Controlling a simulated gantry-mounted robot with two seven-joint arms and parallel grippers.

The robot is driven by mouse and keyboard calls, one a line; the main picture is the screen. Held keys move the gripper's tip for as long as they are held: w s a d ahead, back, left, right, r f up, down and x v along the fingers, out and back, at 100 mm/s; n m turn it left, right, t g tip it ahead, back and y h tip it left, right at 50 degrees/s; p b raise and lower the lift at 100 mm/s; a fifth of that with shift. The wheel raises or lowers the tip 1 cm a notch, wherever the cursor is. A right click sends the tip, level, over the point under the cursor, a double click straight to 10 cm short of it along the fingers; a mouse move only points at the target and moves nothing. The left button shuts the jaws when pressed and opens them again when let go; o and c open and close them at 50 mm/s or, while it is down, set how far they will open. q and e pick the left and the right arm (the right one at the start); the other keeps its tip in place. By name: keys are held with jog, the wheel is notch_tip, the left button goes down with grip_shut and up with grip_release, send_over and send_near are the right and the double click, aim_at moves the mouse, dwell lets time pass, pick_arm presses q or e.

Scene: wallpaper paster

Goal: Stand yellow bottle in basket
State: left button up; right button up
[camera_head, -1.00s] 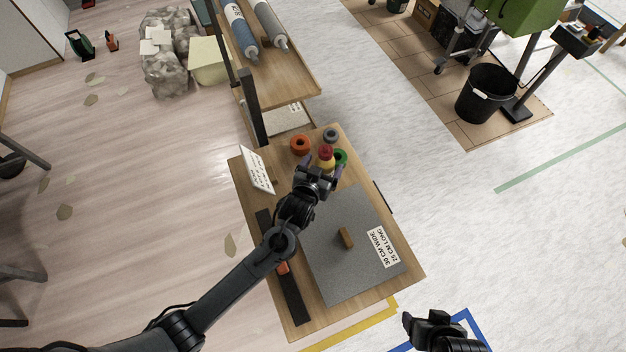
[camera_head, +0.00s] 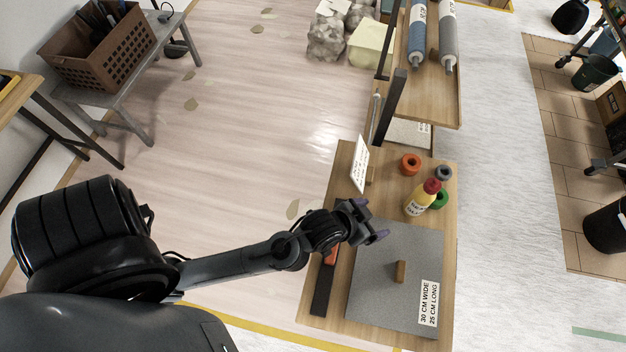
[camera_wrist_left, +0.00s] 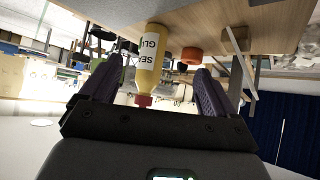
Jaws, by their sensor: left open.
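The yellow bottle (camera_head: 418,200) with a red cap stands upright on the wooden worktable, near the colored rings. My left gripper (camera_head: 371,220) is open and empty, to the left of the bottle and apart from it in the head view. In the left wrist view, which is turned nearly upside down, the bottle (camera_wrist_left: 151,65) appears between the two open purple fingers (camera_wrist_left: 153,88). The brown basket (camera_head: 125,62) sits on a grey bench at the far upper left, with some dark items in it. My right gripper is out of view.
On the worktable (camera_head: 446,250) are an orange ring (camera_head: 410,163), a grey ring (camera_head: 444,172), a green ring (camera_head: 439,200), a tilted white sign (camera_head: 359,165) and a grey sheet (camera_head: 375,290) with a wooden block (camera_head: 400,271). Open floor (camera_head: 255,120) lies between table and bench.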

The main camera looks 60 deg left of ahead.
pick_arm(q)
jog(key=s+a+g, duration=0.2)
jog(key=s, duration=0.3)
jog(key=s+a+g, duration=0.2)
jog(key=s, duration=0.3)
jog(key=s+a+m+g+y, duration=0.1)
jog(key=s+a+g, duration=0.1)
jog(key=s, duration=0.3)
jog(key=shift+s+a+f, duration=0.1)
jog(key=shift+s+a, duration=0.05)
jog(key=shift+a, duration=0.45)
